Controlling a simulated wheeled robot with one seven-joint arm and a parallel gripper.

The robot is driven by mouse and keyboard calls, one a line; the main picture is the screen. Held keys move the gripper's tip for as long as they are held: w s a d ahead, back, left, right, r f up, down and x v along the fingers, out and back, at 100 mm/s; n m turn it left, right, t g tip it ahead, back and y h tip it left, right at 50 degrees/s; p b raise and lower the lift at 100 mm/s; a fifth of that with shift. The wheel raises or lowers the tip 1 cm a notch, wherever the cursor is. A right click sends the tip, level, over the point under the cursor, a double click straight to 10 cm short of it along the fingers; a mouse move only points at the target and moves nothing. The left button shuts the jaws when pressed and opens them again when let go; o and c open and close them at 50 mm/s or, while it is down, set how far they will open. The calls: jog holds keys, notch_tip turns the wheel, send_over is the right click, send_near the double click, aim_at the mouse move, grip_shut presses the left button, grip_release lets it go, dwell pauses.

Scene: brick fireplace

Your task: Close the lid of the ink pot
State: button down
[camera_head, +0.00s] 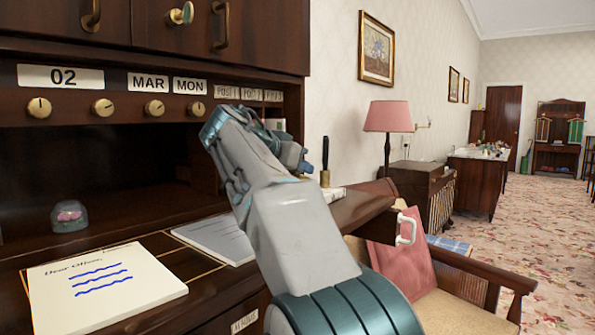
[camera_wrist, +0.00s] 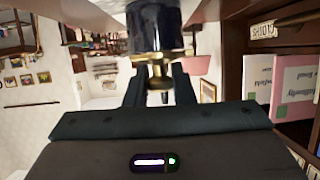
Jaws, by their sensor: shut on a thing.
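In the wrist view my gripper (camera_wrist: 157,92) has its dark fingers on either side of a small brass part (camera_wrist: 158,72), shut on it. The brass part meets a dark, glossy blue-black cylinder (camera_wrist: 155,28), which looks like the ink pot and is cut off by the top edge. I cannot tell whether the brass part is its lid or a fitting of it, or how far open the lid is. In the head view my arm reaches over the desk and hides the fingertips and the ink pot.
The desk (camera_head: 170,265) holds a letter pad (camera_head: 100,285), a grey pad (camera_head: 215,238) and a small glass dome (camera_head: 69,216). A dark-handled brass stamp (camera_head: 325,165) stands just right of my arm. Shelves and cupboards rise behind. A chair with a pink cushion (camera_head: 402,255) is at right.

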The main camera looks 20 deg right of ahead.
jog(key=c, duration=1.3)
grip_release()
jog(key=shift+o, duration=0.2)
jog(key=p+v, duration=0.2)
jog(key=v, duration=1.2)
jog(key=shift+s+d+f, duration=0.15)
